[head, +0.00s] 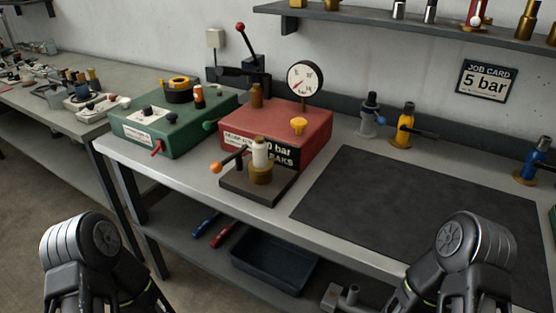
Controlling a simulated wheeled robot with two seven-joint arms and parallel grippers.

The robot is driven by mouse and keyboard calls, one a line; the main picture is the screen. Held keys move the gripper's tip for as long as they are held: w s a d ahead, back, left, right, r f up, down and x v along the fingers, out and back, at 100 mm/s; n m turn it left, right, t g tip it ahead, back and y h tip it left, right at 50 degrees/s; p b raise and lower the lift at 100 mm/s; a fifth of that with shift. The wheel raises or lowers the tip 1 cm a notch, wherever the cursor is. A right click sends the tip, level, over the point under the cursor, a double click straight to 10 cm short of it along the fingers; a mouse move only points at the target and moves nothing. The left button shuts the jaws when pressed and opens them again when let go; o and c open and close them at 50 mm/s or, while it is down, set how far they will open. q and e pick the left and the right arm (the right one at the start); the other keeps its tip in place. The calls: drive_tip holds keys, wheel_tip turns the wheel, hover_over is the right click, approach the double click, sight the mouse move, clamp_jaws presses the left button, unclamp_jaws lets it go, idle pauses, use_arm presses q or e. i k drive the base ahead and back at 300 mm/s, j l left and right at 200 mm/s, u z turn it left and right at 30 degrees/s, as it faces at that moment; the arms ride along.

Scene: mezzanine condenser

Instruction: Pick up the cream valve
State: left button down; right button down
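The cream valve (261,153) stands upright in a brass-coloured fitting on a dark block at the front of the bench, in front of the red box. Its cream body has a brown top. A dark lever with an orange ball end reaches left beside it; I cannot tell whether the lever belongs to the valve or the block. Only links of my two arms show, at the lower left and lower right, both well apart from the valve. Neither gripper's fingers are in view.
A red box (280,125) with a gauge (304,78) stands behind the valve, a green box (165,135) left of it. Blue-grey (370,118) and yellow (404,130) valves stand at the back. A dark mat (420,215) lies clear on the right. A dark tray (272,265) sits below.

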sight(259, 164)
drive_tip(key=z, duration=1.25)
drive_tip(key=j+z, duration=0.15)
drive_tip(key=z, duration=0.25)
drive_tip(key=k+j, duration=0.3)
drive_tip(key=j, duration=0.15)
drive_tip(key=k+j, duration=0.3)
drive_tip(key=j, duration=0.15)
drive_tip(key=k+j, duration=0.3)
drive_tip(key=j, duration=0.1)
